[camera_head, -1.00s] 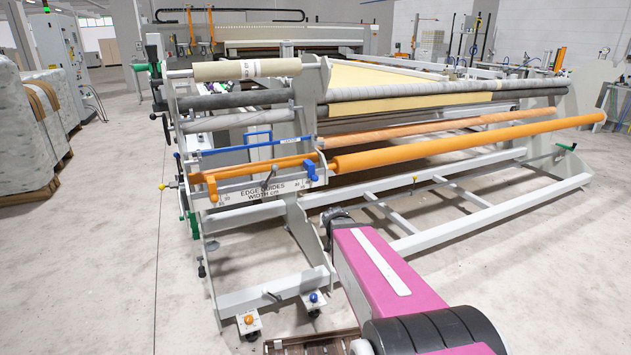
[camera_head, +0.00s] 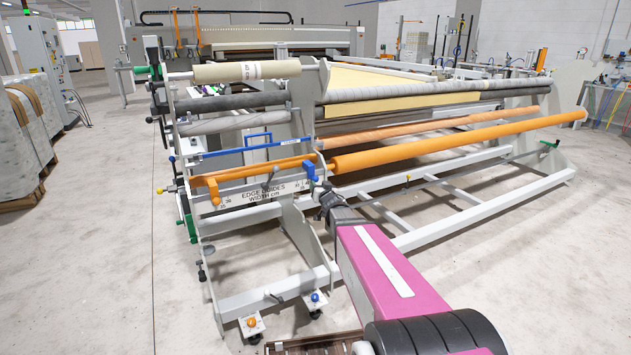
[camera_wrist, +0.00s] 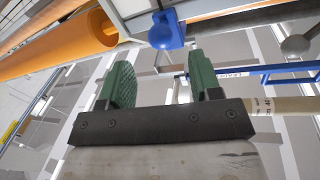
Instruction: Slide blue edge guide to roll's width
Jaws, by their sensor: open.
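The blue edge guide (camera_head: 309,171) sits at the right end of the orange-and-white guide rail, above a scale plate (camera_head: 265,192) lettered "EDGE GUIDES WIDTH cm". An orange edge guide (camera_head: 212,189) sits near the plate's left end. A cream roll (camera_head: 246,71) with a printed label lies on the upper shaft. My gripper (camera_head: 328,197) is just below and right of the blue guide. In the wrist view, my gripper's green fingers (camera_wrist: 158,62) are open and empty. The blue guide (camera_wrist: 167,32) shows beyond their tips, between their lines, apparently apart from them.
A long orange roller (camera_head: 455,142) extends right from beside the blue guide; its open end (camera_wrist: 103,28) is near my left finger in the wrist view. A blue bar (camera_head: 235,148) runs above the rail. White frame beams (camera_head: 470,210) lie low on the right.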

